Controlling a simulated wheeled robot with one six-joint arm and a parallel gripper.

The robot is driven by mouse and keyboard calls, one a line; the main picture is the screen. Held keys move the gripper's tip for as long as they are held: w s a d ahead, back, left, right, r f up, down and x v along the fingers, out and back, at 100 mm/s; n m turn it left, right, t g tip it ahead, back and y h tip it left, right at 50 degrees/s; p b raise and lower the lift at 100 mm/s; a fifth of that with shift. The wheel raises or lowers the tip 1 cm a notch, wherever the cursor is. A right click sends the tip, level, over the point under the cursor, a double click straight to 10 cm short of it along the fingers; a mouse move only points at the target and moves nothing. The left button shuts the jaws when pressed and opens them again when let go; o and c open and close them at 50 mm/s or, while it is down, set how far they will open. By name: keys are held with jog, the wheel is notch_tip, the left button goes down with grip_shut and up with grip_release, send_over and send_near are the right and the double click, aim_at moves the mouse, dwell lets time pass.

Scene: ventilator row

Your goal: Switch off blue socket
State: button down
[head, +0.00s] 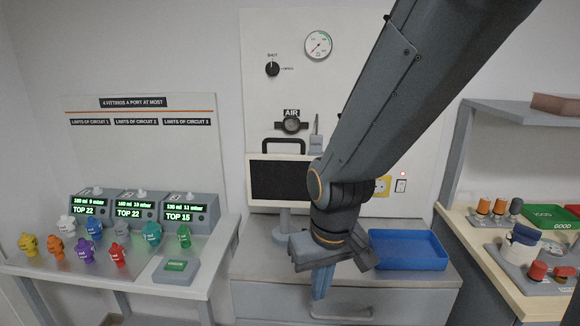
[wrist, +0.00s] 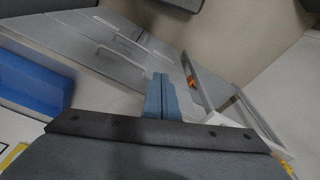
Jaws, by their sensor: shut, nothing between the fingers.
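No blue socket shows in either view; my arm covers part of the wall panel in the head view, and what is behind it is hidden. Just right of my arm, a yellow socket (head: 382,186) shows on the panel. A white switch (head: 400,186) with a small lit red lamp (head: 403,173) above it is beside the socket. My gripper (head: 322,284) points down in front of the counter, left of the blue tray and below the socket. Its fingers are shut and empty; they also show in the wrist view (wrist: 160,92).
A blue tray (head: 408,250) lies on the counter, close right of my gripper. A dark-screened monitor (head: 280,181) stands behind it to the left. Coloured fittings and three displays fill the left table (head: 214,262). A shelf and bench (head: 470,238) stand at right.

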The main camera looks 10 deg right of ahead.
jog(key=s+d+r+m+p, duration=0.1)
jog(key=d+r+p, duration=0.4)
jog(key=r+p, duration=0.4)
jog(key=shift+s+r+m, duration=0.3)
jog(key=shift+r, duration=0.05)
